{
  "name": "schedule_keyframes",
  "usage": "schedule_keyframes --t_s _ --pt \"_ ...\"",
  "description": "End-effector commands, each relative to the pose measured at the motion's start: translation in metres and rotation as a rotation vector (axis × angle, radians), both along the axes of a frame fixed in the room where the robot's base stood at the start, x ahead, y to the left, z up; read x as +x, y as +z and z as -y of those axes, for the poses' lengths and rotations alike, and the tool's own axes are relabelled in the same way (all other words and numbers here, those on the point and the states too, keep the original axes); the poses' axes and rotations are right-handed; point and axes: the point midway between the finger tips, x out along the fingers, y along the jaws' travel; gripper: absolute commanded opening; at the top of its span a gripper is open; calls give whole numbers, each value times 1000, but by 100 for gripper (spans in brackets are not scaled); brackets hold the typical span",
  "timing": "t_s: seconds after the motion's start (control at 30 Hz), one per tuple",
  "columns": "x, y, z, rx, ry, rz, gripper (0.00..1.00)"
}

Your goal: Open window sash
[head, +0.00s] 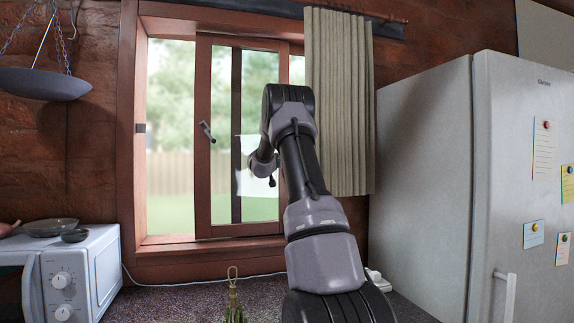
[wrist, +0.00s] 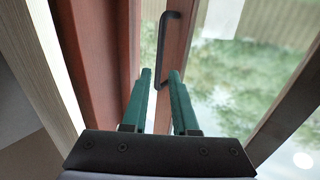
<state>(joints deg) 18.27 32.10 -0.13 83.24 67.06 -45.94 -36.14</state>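The window sash (head: 204,185) is a reddish-brown framed pane, upright within the window frame (head: 127,150). A small metal latch (head: 207,131) sits on its left stile in the head view. In the wrist view, a dark bar handle (wrist: 163,45) stands on a reddish-brown stile. My gripper (wrist: 160,72) has two green fingers, apart with a gap between them. The lower end of the bar handle shows in line with this gap; contact cannot be told. In the head view my arm hides the sash's right part and my gripper's fingers.
A beige curtain (head: 340,100) hangs at the window's right. A white fridge (head: 425,180) stands further right. A white microwave (head: 70,275) and a hanging scale pan (head: 43,84) are at left.

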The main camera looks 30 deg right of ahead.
Motion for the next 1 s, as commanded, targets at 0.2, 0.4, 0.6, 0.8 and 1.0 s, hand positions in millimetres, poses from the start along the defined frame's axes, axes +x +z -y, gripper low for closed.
schedule_keyframes --t_s 0.2,0.4,0.6,0.8,1.0 --pt "28 -1 35 1 -1 2 27" --pt "47 -1 56 0 -1 1 27" --pt "54 0 65 0 0 1 27" --pt "55 0 66 0 1 0 27" --pt "55 0 66 -1 1 1 0"
